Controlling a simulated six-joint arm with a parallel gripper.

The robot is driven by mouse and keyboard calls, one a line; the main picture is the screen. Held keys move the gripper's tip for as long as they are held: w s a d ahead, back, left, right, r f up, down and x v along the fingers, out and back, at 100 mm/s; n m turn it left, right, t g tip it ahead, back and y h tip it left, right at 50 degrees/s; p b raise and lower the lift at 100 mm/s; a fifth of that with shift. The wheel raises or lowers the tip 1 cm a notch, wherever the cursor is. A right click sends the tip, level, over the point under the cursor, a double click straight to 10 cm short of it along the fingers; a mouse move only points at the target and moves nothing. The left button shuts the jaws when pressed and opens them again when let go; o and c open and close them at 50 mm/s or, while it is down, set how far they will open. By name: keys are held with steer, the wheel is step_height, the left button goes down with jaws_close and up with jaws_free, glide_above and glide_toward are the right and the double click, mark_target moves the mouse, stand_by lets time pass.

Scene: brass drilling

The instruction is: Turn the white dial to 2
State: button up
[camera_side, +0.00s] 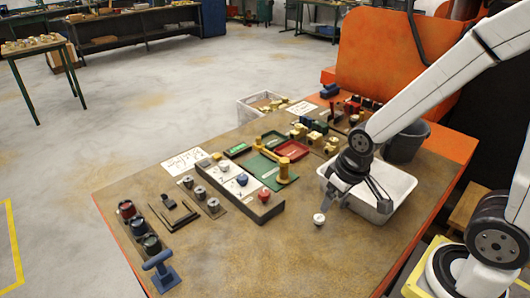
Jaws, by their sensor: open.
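A long grey block with a white top plate (235,184) lies near the middle of the table. The markings on the plate are too small to read, so the dial's setting cannot be told. My gripper (362,199) is open, pointing down, over the left part of a white bin. It is well to the right of the block and apart from the dial. No object shows between its fingers.
The white bin (404,186) stands under my gripper, with a grey bucket (406,143) behind. A small white round piece (319,219) lies on the table (270,262). The front table area is mostly clear.

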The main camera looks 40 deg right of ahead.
steer(key=w+r+n, duration=0.1)
steer(key=w+n, duration=0.1)
steer(key=w, duration=1.6)
steer(key=n+t+y, duration=0.1)
steer(key=n+y, duration=0.1)
steer(key=n, duration=0.2)
glide_toward(226, 164)
steer(key=f, duration=0.1)
steer(key=shift+w+f, duration=0.15)
steer(key=shift+w, duration=0.05)
steer(key=shift+x, duration=3.8)
jaws_close()
